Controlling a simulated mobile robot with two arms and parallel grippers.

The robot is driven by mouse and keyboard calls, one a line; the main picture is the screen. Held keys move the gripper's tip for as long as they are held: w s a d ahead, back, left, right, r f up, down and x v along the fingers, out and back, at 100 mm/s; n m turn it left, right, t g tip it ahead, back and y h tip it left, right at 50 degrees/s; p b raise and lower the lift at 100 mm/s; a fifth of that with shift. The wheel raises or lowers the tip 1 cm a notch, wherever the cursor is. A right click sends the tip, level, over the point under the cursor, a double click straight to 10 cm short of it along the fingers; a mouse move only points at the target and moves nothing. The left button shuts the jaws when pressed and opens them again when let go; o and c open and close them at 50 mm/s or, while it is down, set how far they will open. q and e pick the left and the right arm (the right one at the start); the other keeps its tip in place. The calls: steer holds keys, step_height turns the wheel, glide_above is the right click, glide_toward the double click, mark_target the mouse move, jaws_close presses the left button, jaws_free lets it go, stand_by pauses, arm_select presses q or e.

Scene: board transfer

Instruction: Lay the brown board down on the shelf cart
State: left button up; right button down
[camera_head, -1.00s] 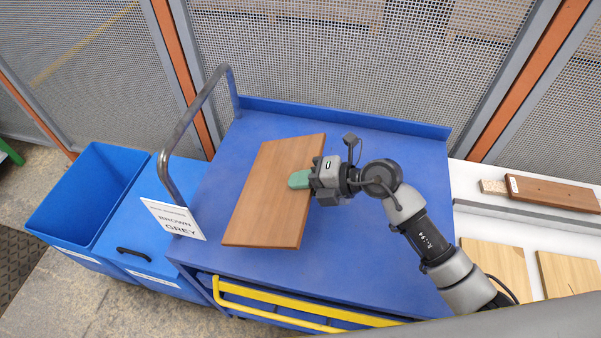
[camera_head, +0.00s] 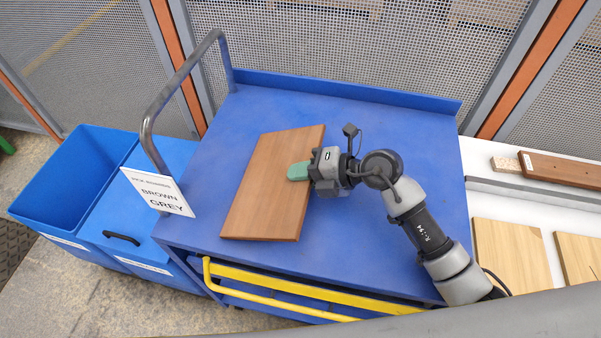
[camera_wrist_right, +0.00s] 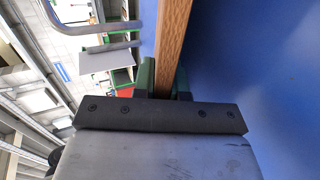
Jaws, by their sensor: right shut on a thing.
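The brown board (camera_head: 265,190) is over the blue top of the shelf cart (camera_head: 390,255) in the head view. My right gripper (camera_head: 300,172) is shut on the board's right edge, with a green finger on its upper face. In the right wrist view the board's edge (camera_wrist_right: 172,45) stands between the green fingers (camera_wrist_right: 163,82), with the blue cart surface beside it. I cannot tell whether the board touches the cart top or is held just above it. My left gripper is not in view.
A metal handle (camera_head: 150,120) with a sign (camera_head: 158,191) reading BROWN GREY stands at the cart's left. Blue bins (camera_head: 72,175) are left of it. A white table (camera_head: 480,160) with another brown board (camera_head: 560,169) and pale boards (camera_head: 512,255) is right. A mesh fence is behind.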

steer(key=shift+f, duration=0.2)
stand_by(0.5)
steer(key=c, duration=1.1)
jaws_free()
steer(key=shift+o, duration=0.3)
steer(key=shift+f, duration=0.1)
steer(key=shift+r+p, duration=0.3)
steer(key=shift+p, duration=0.4)
steer(key=h+p, duration=0.1)
steer(key=p, duration=0.3)
steer(key=g+h+p, duration=0.1)
steer(key=h+p, duration=0.1)
steer(key=p, duration=0.3)
steer(key=shift+d+r, duration=0.15)
steer(key=shift+r, duration=0.05)
steer(key=h+p, duration=0.1)
steer(key=p, duration=0.2)
steer(key=h+p, duration=0.2)
steer(key=p, duration=0.1)
steer(key=shift+d+r+g, duration=0.1)
steer(key=shift+r+g, duration=0.1)
steer(key=shift+g, duration=0.2)
steer(key=shift+s+h+p, duration=0.1)
steer(key=shift+h+p, duration=0.3)
steer(key=shift+p, duration=0.25)
steer(key=shift+f, duration=0.2)
